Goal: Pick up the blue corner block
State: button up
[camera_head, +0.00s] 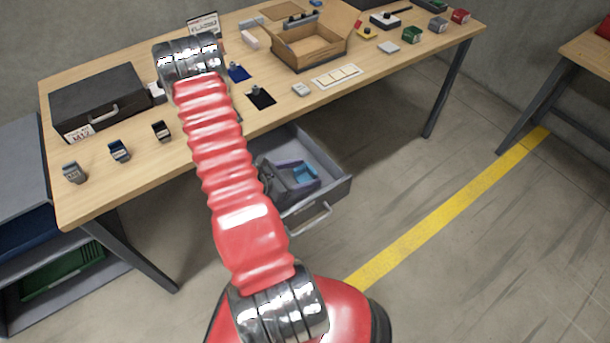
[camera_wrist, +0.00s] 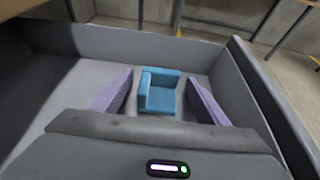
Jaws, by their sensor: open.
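The blue corner block (camera_wrist: 158,91) lies on the floor of the open grey drawer (camera_wrist: 62,98), showing a low L-shaped wall around a flat base. In the head view the block (camera_head: 303,173) is partly hidden by my gripper. My gripper (camera_wrist: 158,97) is open inside the drawer, with one purple finger on each side of the block. A gap shows between the block and each finger in the wrist view. My gripper (camera_head: 296,174) also shows in the head view, behind my red arm.
The drawer's front wall with its handle (camera_head: 308,218) and its side walls enclose the space around my gripper. The wooden table (camera_head: 330,103) stands above and behind the drawer, with a cardboard box (camera_head: 311,50) and a dark case (camera_head: 98,100) on it. Free floor lies to the right.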

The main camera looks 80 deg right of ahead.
aim_at(303, 178)
jog(key=shift+c, duration=0.4)
jog(key=c, duration=1)
jog(key=shift+r, duration=0.1)
jog(key=shift+c, duration=0.2)
notch_tip(303, 178, up, 10)
